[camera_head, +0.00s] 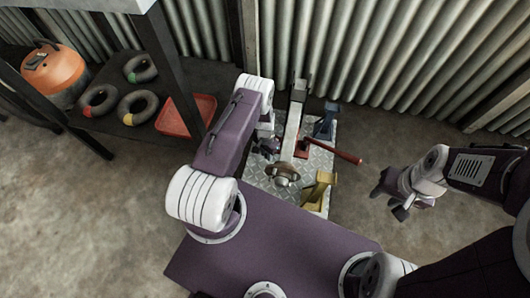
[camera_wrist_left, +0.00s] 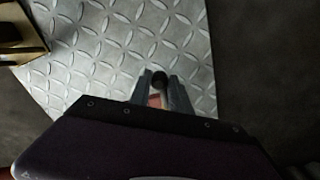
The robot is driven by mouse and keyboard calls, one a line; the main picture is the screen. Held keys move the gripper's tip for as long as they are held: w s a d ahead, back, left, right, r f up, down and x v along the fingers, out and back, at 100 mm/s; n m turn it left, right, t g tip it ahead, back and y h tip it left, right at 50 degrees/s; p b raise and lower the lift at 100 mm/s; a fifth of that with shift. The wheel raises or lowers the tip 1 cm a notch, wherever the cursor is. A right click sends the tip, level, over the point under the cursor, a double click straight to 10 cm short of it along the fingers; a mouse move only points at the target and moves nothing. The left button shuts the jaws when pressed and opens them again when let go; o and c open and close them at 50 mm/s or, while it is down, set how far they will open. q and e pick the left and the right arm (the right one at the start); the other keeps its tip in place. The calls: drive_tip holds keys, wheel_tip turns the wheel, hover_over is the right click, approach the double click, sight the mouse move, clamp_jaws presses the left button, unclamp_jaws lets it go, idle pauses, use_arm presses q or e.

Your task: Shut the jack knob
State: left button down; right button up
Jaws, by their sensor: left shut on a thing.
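In the left wrist view a small dark round knob (camera_wrist_left: 159,79) sits between the fingertips of my left gripper (camera_wrist_left: 160,84), which is shut on it. A reddish part (camera_wrist_left: 155,101) shows between the fingers, just below the knob. In the head view my left gripper (camera_head: 268,148) is low over the left side of the metal plate, beside the jack's long grey beam (camera_head: 291,130); the knob cannot be made out there. My right gripper (camera_head: 388,203) is open and empty, to the right of the plate.
The jack stands on a diamond-tread plate (camera_head: 318,158). A red handle (camera_head: 343,155), a blue stand (camera_head: 326,122) and a yellow stand (camera_head: 318,190) are close by. A shelf at left holds black rings (camera_head: 138,107), a red tray (camera_head: 187,118) and an orange canister (camera_head: 55,75). Corrugated wall stands behind.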

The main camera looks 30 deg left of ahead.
use_arm(q)
drive_tip(key=shift+w+d+n, duration=0.15)
drive_tip(key=shift+w+n, duration=0.05)
drive_tip(key=shift+n, duration=0.2)
drive_tip(key=c, duration=1.2)
unclamp_jaws()
wheel_tip(320, 180, up, 9)
drive_tip(key=p, duration=0.6)
drive_tip(key=shift+r+p, duration=0.1)
drive_tip(key=shift+p, duration=0.25)
